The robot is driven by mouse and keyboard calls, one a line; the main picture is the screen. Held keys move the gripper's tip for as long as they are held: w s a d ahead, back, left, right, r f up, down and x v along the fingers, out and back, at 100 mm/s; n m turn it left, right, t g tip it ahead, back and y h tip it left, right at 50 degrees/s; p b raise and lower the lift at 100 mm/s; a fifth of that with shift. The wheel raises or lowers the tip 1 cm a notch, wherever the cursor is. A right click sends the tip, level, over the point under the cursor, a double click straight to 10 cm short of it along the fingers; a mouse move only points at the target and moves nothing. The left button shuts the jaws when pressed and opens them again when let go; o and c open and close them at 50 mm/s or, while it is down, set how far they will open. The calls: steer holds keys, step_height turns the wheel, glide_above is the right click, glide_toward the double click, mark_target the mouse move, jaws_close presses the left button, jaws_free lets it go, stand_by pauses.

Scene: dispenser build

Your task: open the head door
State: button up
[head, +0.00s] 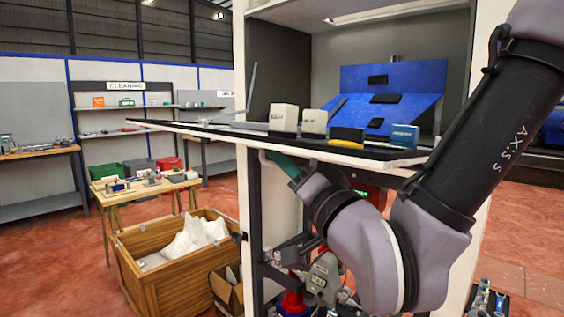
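The dispenser is a tall white cabinet, and its head (290,65) is an open-fronted dark grey compartment. A wide flat panel (185,129), dark on top with a pale edge, lies level at the foot of this opening and juts out to the left and front. It may be the head door lowered flat, but I cannot tell. My arm comes down from the upper right, bends low in front of the cabinet and reaches back up under the panel. My gripper is hidden there, so its fingers do not show.
White boxes (284,118), a yellow-and-black block (346,137) and a dark labelled box (404,136) stand along the panel. A blue stepped piece (400,78) is inside the head. A wooden crate (180,268) and a small table (143,190) stand left.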

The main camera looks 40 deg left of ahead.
steer(key=v, duration=0.7)
steer(key=shift+s+d, duration=0.2)
steer(key=shift+d, duration=0.05)
steer(key=shift+d+f, duration=0.1)
steer(key=shift+f, duration=0.05)
